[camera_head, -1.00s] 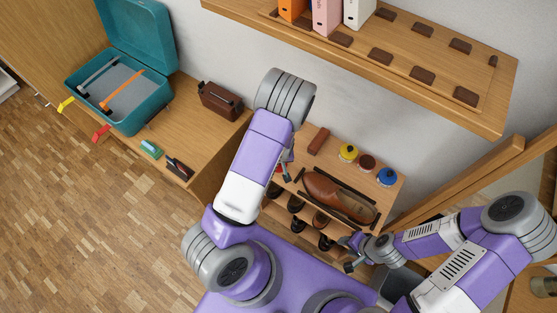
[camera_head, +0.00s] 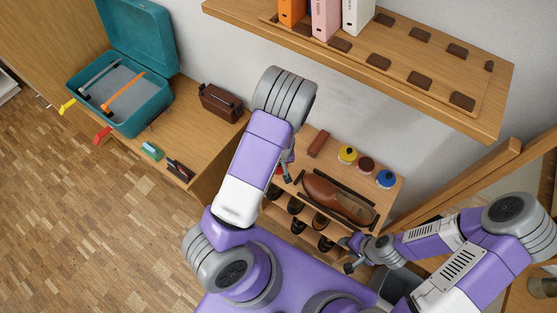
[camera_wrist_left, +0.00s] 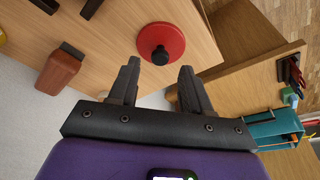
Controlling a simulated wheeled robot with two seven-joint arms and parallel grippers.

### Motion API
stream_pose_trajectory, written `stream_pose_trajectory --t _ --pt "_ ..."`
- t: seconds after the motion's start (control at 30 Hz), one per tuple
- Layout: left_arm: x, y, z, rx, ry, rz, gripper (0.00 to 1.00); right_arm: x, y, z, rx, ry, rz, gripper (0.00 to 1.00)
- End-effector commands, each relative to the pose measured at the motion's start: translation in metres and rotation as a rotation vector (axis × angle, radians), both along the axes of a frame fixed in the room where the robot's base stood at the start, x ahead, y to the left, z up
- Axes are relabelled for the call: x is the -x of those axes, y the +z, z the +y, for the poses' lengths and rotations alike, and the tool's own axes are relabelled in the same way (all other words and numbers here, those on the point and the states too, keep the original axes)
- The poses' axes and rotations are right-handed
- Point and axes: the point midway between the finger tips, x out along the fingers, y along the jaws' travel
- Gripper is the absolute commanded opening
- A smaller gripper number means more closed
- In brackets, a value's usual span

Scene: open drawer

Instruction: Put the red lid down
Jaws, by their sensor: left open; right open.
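The red lid (camera_wrist_left: 172,42), a round disc with a black knob, lies on the wooden shelf top, knob toward the camera, in the left wrist view. My left gripper (camera_wrist_left: 157,80) is open, with its fingertips close to the knob and apart, nothing between the jaws. In the head view my left arm hides most of the lid, and only a bit of red shows beside the left gripper (camera_head: 287,172). My right gripper (camera_head: 349,255) is open and empty in front of the shoe rack.
On the shelf top are a brown shoe (camera_head: 335,199), a reddish-brown block (camera_head: 318,143) and yellow, brown and blue round tins (camera_head: 386,179). A bench (camera_head: 192,115) with a teal case (camera_head: 122,118) stands left. A wall shelf (camera_head: 400,75) hangs above.

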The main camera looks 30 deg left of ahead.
Motion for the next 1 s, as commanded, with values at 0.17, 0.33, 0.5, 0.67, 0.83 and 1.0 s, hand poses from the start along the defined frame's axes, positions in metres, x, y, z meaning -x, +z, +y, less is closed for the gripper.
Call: stream_pose_trajectory --t 0.17,0.33,0.5,0.67,0.83,1.0 --pt "0.008 0.045 -0.007 0.001 -0.003 -0.003 0.48 0.0 0.018 0.0 0.0 0.0 0.0 0.43" --pt "0.015 0.072 -0.012 0.0 -0.002 -0.004 0.48 0.0 0.029 0.0 0.0 0.0 0.0 0.43" --pt "0.02 0.083 -0.014 0.001 -0.003 0.002 0.48 0.0 0.033 0.0 0.0 0.0 0.0 0.43" --pt "0.045 0.057 -0.025 0.039 -0.068 0.067 0.48 0.0 0.033 0.0 0.0 0.0 0.0 0.43" --pt "0.098 0.009 -0.067 0.178 -0.224 0.162 0.48 0.0 0.033 0.0 0.0 0.0 0.0 0.43" --pt "0.135 -0.007 -0.118 0.346 -0.356 0.172 0.48 0.0 0.033 0.0 0.0 0.0 0.0 0.43"
